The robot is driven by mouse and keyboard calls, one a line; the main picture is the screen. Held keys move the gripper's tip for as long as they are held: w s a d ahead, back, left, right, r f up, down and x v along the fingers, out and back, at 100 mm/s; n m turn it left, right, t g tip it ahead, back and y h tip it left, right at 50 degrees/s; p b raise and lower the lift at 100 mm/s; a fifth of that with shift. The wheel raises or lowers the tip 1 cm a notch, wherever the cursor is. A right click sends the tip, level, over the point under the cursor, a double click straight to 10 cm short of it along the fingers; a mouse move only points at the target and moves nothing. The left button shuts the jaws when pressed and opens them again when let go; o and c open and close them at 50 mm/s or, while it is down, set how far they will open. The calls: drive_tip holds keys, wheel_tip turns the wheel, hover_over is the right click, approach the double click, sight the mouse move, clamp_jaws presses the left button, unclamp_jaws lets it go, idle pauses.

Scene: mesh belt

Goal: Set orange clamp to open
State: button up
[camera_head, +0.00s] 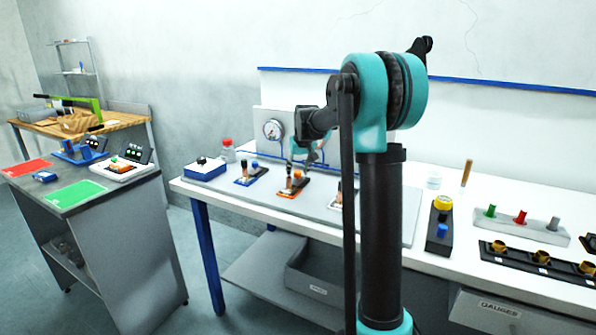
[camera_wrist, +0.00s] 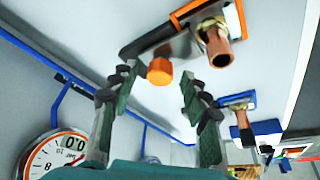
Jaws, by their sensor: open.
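The orange clamp (camera_head: 293,190) is on the grey board on the white bench. In the head view my gripper (camera_head: 300,163) hangs over the orange clamp, partly hidden by my own arm.
A blue clamp (camera_head: 250,176) stands left of the orange one, and a third clamp (camera_head: 338,199) stands to its right, partly behind my arm. A round gauge (camera_head: 272,130) stands behind. A blue box (camera_head: 205,169) is at the bench's left end.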

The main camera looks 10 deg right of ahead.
clamp_jaws()
idle(0.3)
drive_tip(key=shift+w+d, duration=0.75)
drive_tip(key=shift+w, duration=0.3)
unclamp_jaws()
drive_tip(key=shift+d, duration=0.1)
drive_tip(key=v, duration=1.2)
